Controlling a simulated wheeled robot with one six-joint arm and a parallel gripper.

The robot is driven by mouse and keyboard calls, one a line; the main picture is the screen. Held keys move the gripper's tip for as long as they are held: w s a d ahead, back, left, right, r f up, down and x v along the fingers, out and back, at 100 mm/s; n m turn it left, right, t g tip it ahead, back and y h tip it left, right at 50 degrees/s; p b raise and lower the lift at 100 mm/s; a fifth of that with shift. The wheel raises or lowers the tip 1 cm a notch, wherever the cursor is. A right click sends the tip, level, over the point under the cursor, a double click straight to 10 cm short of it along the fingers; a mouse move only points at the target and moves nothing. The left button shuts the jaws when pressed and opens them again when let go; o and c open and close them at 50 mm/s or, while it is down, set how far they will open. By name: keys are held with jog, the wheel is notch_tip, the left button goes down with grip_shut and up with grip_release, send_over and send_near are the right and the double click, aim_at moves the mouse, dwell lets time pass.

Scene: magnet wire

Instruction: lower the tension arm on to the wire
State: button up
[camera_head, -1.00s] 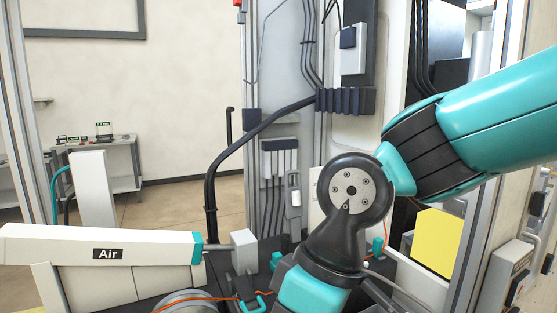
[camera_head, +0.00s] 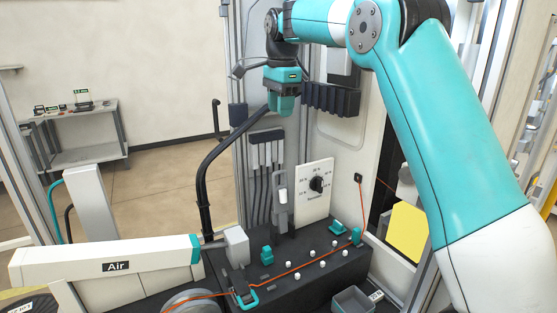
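The orange wire (camera_head: 300,270) runs from a grey spool (camera_head: 190,301) at the bottom, across the black bench top, to a teal guide (camera_head: 356,237) and up to a black port. A small dark arm with a teal loop handle (camera_head: 247,299) sits at the wire's left part. A grey upright lever (camera_head: 281,205) stands behind the bench top. I cannot tell for sure which is the tension arm. My gripper (camera_head: 283,109) points down, high above the bench, apart from the wire and both parts. Its teal fingers look close together, but any gap is unclear.
A white beam marked Air (camera_head: 105,262) ends at a grey block (camera_head: 237,246) on the left. A dial panel (camera_head: 315,192) stands behind several white pegs (camera_head: 321,264). A grey bin (camera_head: 353,302) is at the front.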

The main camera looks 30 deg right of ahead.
jog(key=f+p, duration=0.1)
jog(key=f, duration=0.4)
jog(key=f+p, duration=0.2)
jog(key=f, duration=0.4)
jog(key=w+f+p, duration=0.1)
jog(key=f+p, duration=0.1)
jog(key=f, duration=0.3)
jog(key=shift+f, duration=0.4)
jog(key=shift+c, duration=0.5)
grip_shut()
